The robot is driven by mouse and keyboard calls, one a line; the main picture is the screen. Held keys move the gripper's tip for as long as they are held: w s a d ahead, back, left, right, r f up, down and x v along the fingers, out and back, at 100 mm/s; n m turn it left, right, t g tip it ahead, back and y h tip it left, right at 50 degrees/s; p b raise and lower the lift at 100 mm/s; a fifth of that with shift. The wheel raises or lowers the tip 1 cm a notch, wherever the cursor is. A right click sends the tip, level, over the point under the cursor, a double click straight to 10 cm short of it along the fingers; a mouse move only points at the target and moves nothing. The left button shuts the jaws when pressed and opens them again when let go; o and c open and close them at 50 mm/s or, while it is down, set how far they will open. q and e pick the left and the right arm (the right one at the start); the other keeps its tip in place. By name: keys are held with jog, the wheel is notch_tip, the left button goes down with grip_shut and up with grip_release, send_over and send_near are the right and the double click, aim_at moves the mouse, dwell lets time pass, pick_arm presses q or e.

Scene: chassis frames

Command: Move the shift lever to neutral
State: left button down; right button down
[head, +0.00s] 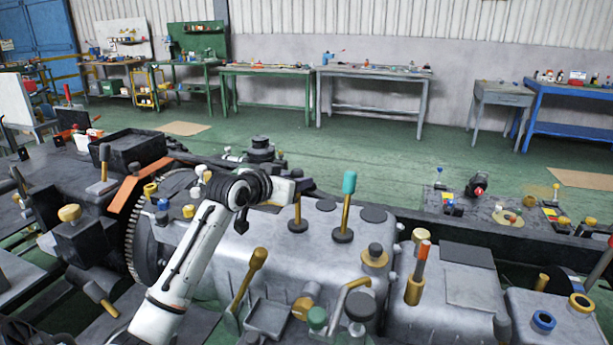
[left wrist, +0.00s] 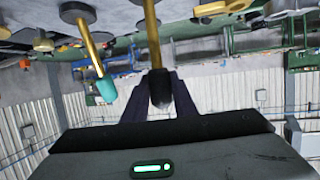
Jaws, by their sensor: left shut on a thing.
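A lever with a gold shaft (head: 298,213) and a dark knob rises from the top of the grey gearbox housing (head: 330,270). My left gripper (head: 299,187) is shut on its dark knob, which shows between the two fingers in the left wrist view (left wrist: 160,92). The lever stands about upright in the head view, with its knob mostly hidden by the gripper. A second gold lever with a teal knob (head: 349,183) stands just to the right, apart from the gripper; it also shows in the left wrist view (left wrist: 106,88). My right gripper is not in view.
A large toothed wheel (head: 143,240) is at left. Workbenches (head: 373,73) line the far wall, with open green floor before them.

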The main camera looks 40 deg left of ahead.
pick_arm(q)
jog(key=c, duration=1.5)
grip_release()
jog(key=shift+o, duration=0.2)
jog(key=v, duration=1)
jog(key=shift+s+b, duration=0.2)
jog(key=shift+b, duration=0.1)
jog(key=shift+f, duration=0.1)
